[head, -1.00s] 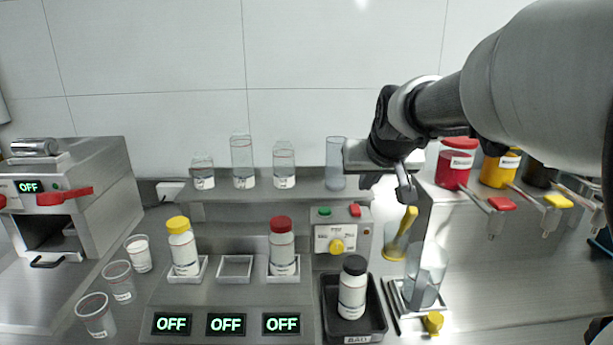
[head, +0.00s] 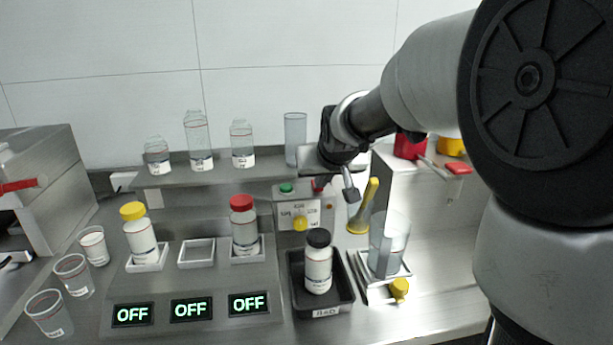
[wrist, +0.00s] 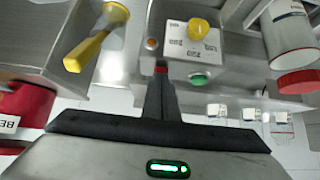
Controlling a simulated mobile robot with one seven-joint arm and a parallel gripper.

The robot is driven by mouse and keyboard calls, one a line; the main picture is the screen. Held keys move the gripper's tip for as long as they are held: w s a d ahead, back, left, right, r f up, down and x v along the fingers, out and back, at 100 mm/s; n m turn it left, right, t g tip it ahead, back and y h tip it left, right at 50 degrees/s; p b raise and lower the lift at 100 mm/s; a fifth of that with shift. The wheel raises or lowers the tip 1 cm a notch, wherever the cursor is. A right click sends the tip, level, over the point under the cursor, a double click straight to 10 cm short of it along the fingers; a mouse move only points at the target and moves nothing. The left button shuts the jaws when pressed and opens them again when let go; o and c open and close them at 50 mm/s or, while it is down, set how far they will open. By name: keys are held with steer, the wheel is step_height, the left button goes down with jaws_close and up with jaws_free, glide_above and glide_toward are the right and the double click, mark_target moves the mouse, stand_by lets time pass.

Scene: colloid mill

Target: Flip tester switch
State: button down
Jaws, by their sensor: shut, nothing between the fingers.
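The tester-like control box (head: 299,212) stands at the back of the bench, with a green button (head: 286,188), a red switch (head: 318,185) and a yellow knob (head: 300,224). In the wrist view, the box (wrist: 179,42) shows its yellow knob (wrist: 198,28) and green button (wrist: 199,78). Contact cannot be told.
A black-capped bottle (head: 318,265) stands in a black tray (head: 342,306) in front of the box. Clear bottles stand on the shelf (head: 215,168) left of the gripper.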

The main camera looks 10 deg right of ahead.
steer(key=shift+s+f, duration=0.15)
steer(key=shift+f, duration=0.4)
steer(key=shift+r+p, duration=0.3)
steer(key=shift+r, duration=0.5)
steer(key=p+v, duration=0.4)
steer(key=v, duration=0.9)
steer(key=shift+r, duration=0.25)
